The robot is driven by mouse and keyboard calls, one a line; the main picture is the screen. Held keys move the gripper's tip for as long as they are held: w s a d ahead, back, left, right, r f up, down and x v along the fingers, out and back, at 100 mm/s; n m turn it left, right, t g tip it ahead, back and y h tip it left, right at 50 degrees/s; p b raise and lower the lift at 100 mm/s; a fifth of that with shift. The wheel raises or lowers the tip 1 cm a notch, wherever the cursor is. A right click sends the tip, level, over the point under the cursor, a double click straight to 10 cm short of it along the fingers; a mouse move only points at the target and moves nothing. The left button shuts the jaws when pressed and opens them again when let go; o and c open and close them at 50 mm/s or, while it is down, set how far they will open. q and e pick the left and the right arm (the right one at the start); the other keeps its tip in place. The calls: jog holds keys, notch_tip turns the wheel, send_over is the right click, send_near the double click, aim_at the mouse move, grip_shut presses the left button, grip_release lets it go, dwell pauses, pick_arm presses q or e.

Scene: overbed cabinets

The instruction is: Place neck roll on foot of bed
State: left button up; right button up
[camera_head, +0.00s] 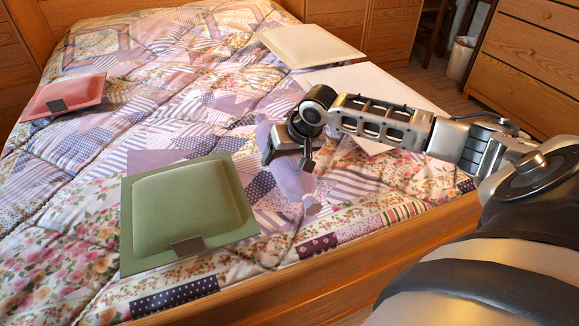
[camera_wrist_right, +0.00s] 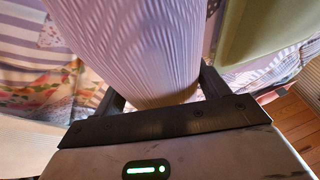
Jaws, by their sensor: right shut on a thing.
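The neck roll (camera_head: 292,181) is a lavender cylinder in the head view, over the quilt near the wooden rail of the bed (camera_head: 400,248). My right gripper (camera_head: 290,152) is shut on it from above, and the gripper hides part of it. In the right wrist view, the ribbed, pale roll (camera_wrist_right: 135,45) sits between the two dark fingers of my right gripper (camera_wrist_right: 160,92). I cannot tell whether the roll touches the quilt (camera_head: 215,110). My left gripper is not in view.
A green cushion (camera_head: 188,207) lies left of the roll near the bed's edge. A red cushion (camera_head: 68,94) lies at far left, a cream cushion (camera_head: 310,45) at the back. A white flat item (camera_head: 385,90) lies partly under my right arm. Drawers (camera_head: 535,65) stand right.

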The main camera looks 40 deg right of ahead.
jog(key=shift+s+d+f, duration=0.2)
jog(key=shift+s+f, duration=0.05)
jog(key=shift+f, duration=0.2)
jog(key=f, duration=0.1)
jog(key=b, duration=0.1)
jog(key=f, duration=0.1)
jog(key=shift+s+d+f+b, duration=0.15)
jog(key=shift+s+f+b, duration=0.15)
jog(key=shift+b, duration=0.1)
jog(key=shift+w+f, duration=0.1)
jog(key=shift+f, duration=0.45)
jog(key=shift+r, duration=0.1)
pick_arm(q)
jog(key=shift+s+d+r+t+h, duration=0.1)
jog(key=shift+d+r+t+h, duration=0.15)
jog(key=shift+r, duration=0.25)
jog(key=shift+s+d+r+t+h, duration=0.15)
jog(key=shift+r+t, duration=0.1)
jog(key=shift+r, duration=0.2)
pick_arm(e)
jog(key=o, duration=0.9)
jog(key=shift+o, duration=0.9)
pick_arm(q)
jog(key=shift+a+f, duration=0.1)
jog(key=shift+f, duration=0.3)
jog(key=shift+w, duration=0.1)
